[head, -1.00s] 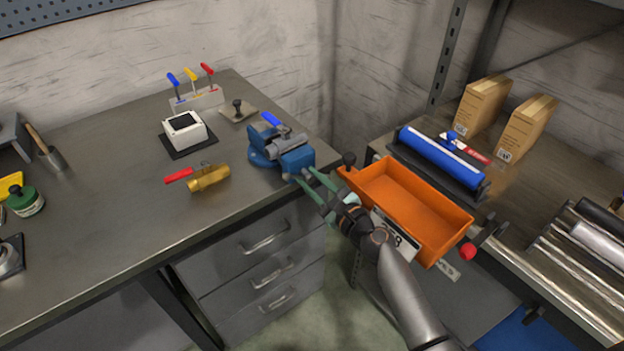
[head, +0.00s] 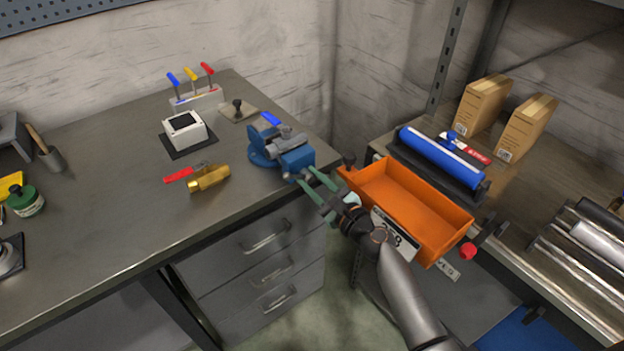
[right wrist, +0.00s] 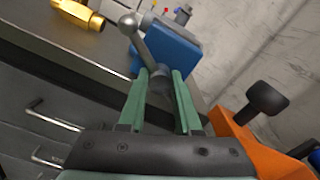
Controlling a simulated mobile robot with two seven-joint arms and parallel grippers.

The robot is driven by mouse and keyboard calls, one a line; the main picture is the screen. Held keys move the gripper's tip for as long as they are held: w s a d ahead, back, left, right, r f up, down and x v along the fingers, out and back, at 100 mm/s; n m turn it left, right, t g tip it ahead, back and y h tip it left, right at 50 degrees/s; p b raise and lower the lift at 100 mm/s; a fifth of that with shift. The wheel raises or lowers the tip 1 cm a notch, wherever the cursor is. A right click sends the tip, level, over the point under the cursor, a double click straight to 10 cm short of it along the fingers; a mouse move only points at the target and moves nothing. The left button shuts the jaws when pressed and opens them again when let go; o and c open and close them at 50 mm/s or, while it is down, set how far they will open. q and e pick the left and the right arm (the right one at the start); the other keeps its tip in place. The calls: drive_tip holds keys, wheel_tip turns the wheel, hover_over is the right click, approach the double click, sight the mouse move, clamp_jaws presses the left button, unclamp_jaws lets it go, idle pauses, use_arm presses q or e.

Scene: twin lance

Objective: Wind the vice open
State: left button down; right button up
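The blue vice (head: 296,158) stands at the right front corner of the workbench; its blue body and grey screw hub also show in the right wrist view (right wrist: 168,55). Its grey handle bar (right wrist: 143,42) slants from a ball end at upper left down to the hub. My right gripper (head: 312,180) is at the vice's front, its green fingers (right wrist: 161,76) pointing at the hub. The fingers stand apart, one on each side of the hub and lower handle end. Whether they touch it I cannot tell. My left gripper is not in view.
An orange bin (head: 412,207) stands close to the right of my right gripper. A brass valve with a red lever (head: 209,178) lies on the bench left of the vice. Drawers (head: 265,270) are under the bench. The bench front middle is clear.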

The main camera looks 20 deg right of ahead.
drive_tip(key=o, duration=0.5)
drive_tip(key=shift+w+a+r, duration=0.1)
drive_tip(key=shift+c, duration=0.2)
drive_tip(key=shift+a, duration=0.1)
drive_tip(key=shift+s+f, duration=0.2)
drive_tip(key=v, duration=1.2)
drive_tip(key=shift+b, duration=0.45)
drive_tip(key=shift+s+r, duration=0.1)
drive_tip(key=shift+r, duration=0.05)
